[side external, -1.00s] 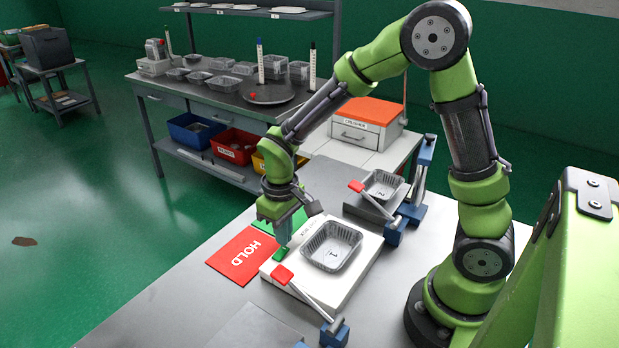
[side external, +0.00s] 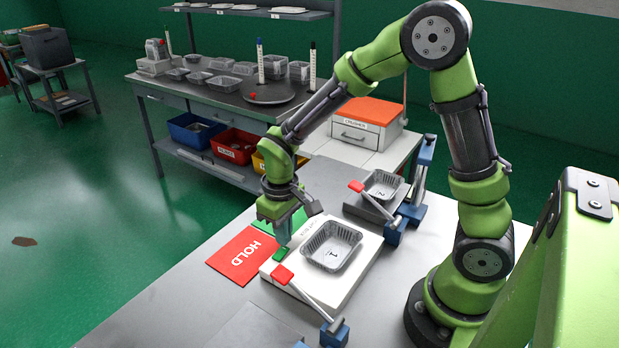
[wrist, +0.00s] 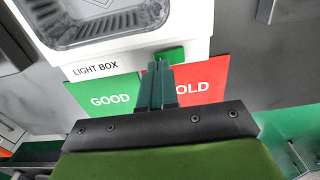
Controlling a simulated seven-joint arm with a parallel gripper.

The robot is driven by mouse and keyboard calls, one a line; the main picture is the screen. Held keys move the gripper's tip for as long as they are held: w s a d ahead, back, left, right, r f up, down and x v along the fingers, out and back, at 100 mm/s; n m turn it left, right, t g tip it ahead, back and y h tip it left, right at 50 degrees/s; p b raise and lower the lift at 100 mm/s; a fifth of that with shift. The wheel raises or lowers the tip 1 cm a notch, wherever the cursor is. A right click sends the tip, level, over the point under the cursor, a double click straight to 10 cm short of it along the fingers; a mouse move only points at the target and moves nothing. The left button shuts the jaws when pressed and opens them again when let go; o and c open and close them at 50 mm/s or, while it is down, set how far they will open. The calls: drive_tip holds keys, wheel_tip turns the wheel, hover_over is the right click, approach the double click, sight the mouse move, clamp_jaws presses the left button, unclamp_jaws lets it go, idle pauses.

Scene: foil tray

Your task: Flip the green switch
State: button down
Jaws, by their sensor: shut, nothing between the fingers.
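The green switch (side external: 281,253) sits on the left edge of the white light box (side external: 345,285), beside a foil tray marked 1 (side external: 332,248). In the wrist view the green switch (wrist: 172,54) shows just beyond my fingertips. My gripper (side external: 284,243) is shut and empty, pointing down right at the switch. In the wrist view the shut fingers (wrist: 160,66) overlap part of the switch. I cannot tell whether they touch it.
A red HOLD card (side external: 243,256) and a green GOOD card (wrist: 112,96) lie beside the light box. A red-tipped lever (side external: 308,294) crosses its front edge. A second foil tray (side external: 383,185) stands behind.

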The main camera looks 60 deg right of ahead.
sight(287, 250)
drive_tip(key=shift+f, duration=1.05)
idle(0.7)
drive_tip(key=shift+r, duration=3.55)
drive_tip(key=shift+s+a+f, duration=0.1)
drive_tip(key=shift+s+f, duration=0.05)
drive_tip(key=shift+s, duration=0.3)
drive_tip(key=s+d+r+m+t+y, duration=0.1)
drive_tip(key=s+r+m+t+y, duration=0.1)
drive_tip(key=s+r+m+t, duration=0.2)
drive_tip(key=shift+s+r+t, duration=1.6)
drive_tip(key=shift+s+r, duration=1.85)
drive_tip(key=shift+r, duration=1.5)
